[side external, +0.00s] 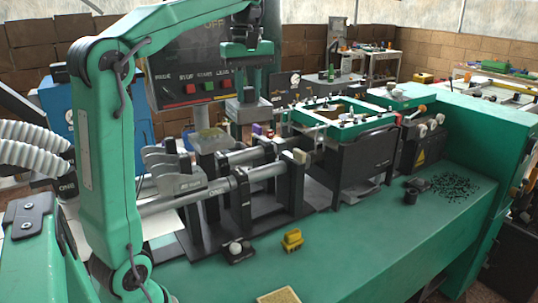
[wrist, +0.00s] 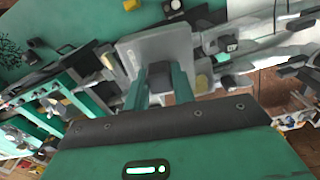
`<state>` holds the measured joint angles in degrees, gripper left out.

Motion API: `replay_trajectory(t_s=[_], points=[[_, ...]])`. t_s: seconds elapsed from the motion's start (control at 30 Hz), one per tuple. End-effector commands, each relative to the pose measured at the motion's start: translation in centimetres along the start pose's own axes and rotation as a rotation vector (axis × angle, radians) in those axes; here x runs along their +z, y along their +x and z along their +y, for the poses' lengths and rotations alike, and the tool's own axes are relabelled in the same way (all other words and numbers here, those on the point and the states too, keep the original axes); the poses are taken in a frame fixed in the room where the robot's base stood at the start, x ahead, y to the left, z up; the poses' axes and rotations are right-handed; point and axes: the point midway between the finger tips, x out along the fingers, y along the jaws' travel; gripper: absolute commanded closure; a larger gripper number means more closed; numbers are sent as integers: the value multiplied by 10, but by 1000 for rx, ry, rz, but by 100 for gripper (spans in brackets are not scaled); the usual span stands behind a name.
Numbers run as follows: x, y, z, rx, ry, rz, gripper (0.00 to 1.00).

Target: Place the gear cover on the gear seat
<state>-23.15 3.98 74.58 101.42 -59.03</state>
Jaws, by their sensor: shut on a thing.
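My gripper (side external: 247,88) is raised over the machine in the side view, pointing down. In the wrist view my gripper's (wrist: 160,78) two green fingers are shut on the dark knob of a grey, roughly square piece, which I take to be the gear cover (wrist: 178,47). The cover (side external: 248,111) hangs under the fingers in the side view, clear of the parts below. I cannot tell for certain which part is the gear seat.
A control panel (side external: 203,65) with buttons stands behind my gripper. Grey cylinders (side external: 215,192) on dark brackets lie in front. A green-framed unit (side external: 350,122) stands to the right. A small yellow part (side external: 292,240) sits on the green bench (side external: 390,235), which has free room at front right.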

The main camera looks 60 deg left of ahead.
Motion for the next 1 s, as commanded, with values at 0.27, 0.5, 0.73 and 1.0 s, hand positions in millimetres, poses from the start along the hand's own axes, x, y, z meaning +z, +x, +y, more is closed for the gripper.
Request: replay_trajectory(t_s=[0.27, 0.5, 0.73, 1.0], points=[[-17, -24, -26, 1, -130, 0, 100], [-20, -25, -28, 0, -139, 0, 100], [-36, -14, -34, -1, -142, -1, 100], [-75, 11, -49, -2, -142, -1, 100]])
